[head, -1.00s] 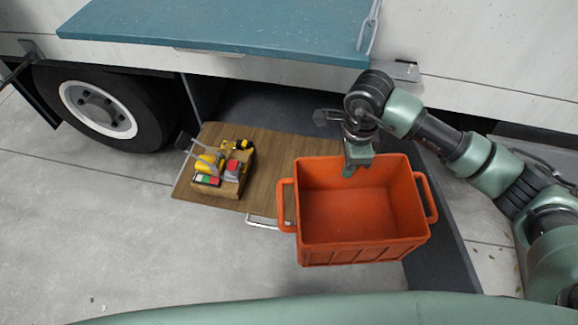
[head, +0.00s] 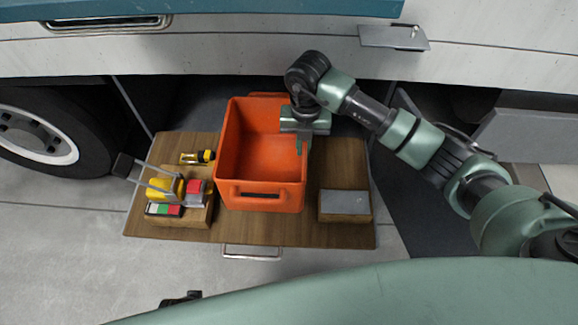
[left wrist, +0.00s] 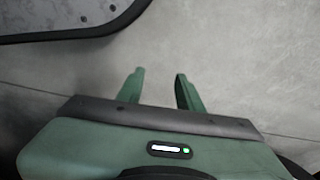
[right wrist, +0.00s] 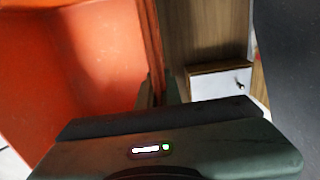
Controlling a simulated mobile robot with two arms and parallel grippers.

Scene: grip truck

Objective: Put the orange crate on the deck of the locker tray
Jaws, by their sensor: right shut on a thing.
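The empty orange crate (head: 262,195) is upright over the middle of the wooden locker tray (head: 340,170) in the head view. I cannot tell whether its bottom touches the deck. My right gripper (head: 300,140) is shut on the crate's right wall near the rim. The crate wall also fills the left of the right wrist view (right wrist: 95,60), where the fingertips are mostly hidden. My left gripper (left wrist: 160,80) shows only in the left wrist view, open and empty above grey ground.
On the tray's left lies a wooden block (head: 190,215) with tools and a yellow-handled thing. A grey-topped wooden block (head: 345,205) sits on the right. A truck wheel (head: 35,135) stands left. The truck's body (head: 270,50) overhangs the tray's back.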

